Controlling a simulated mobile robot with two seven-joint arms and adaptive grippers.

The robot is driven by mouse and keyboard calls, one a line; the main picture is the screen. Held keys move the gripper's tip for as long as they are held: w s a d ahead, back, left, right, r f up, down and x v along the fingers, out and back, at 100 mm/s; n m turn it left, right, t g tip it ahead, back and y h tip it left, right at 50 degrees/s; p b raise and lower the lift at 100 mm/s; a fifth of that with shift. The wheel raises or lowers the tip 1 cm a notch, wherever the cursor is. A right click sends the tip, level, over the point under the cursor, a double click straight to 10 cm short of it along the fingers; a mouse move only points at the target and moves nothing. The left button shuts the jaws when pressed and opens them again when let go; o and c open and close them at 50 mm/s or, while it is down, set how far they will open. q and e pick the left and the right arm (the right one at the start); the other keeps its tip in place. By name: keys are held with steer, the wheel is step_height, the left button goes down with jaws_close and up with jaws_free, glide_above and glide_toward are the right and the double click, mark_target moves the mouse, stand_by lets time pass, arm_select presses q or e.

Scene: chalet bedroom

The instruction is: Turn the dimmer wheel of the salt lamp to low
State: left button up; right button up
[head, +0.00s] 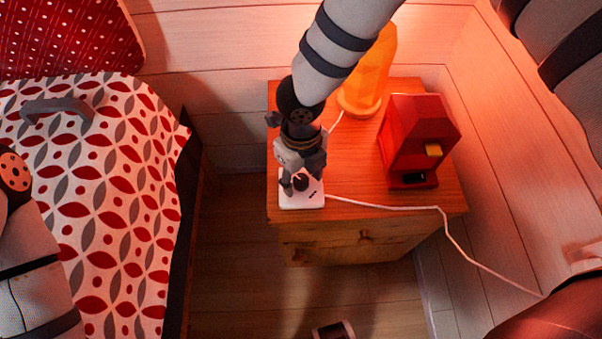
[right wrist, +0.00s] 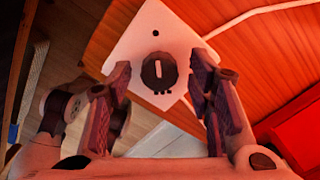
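The salt lamp (head: 372,72) glows orange at the back of the nightstand, partly hidden by my right arm. Its dimmer is a white plate (head: 291,203) at the nightstand's front left corner, with a dark round wheel (head: 301,182). In the right wrist view the wheel (right wrist: 150,79) carries a short white bar, upright in the picture. One dot marks the plate above the wheel and smaller marks sit below it. My right gripper (right wrist: 161,85) is open, pointing down over the dimmer. Its fingers stand either side of the wheel with visible gaps.
A red device (head: 408,140) with a yellow part stands on the nightstand (head: 375,185), right of the dimmer. A white cord (head: 400,207) runs from the dimmer across the nightstand towards the right wall. A bed (head: 120,215) with a patterned cover is at left.

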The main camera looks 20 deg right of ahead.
mark_target(301, 179)
step_height(301, 179, up, 12)
stand_by(0.6)
steer(key=s+a+f+m+g+y+p, duration=0.15)
steer(key=s+f+m, duration=0.25)
steer(key=s+m, duration=0.4)
steer(key=s+f+m+g+y+p, duration=0.15)
steer(key=s+f+m, duration=0.25)
steer(key=s+m, duration=0.4)
arm_select(q)
steer(key=w+r+t+p, duration=0.1)
steer(key=w+r+t, duration=0.1)
steer(key=w+r, duration=0.3)
steer(key=shift+w+r+p, duration=0.15)
steer(key=shift+r+p, duration=0.15)
arm_select(e)
steer(key=s+d+f+m+h, duration=0.1)
steer(key=s+d+m, duration=0.5)
steer(key=m, duration=0.6)
steer(key=s+d+f+m+h, duration=0.2)
steer(key=s+d+m, duration=0.4)
steer(key=s+m, duration=0.4)
steer(key=m, duration=0.3)
steer(key=shift+s+d+f+t, duration=0.2)
steer(key=shift+d+f+t, duration=0.1)
steer(key=shift+f, duration=0.05)
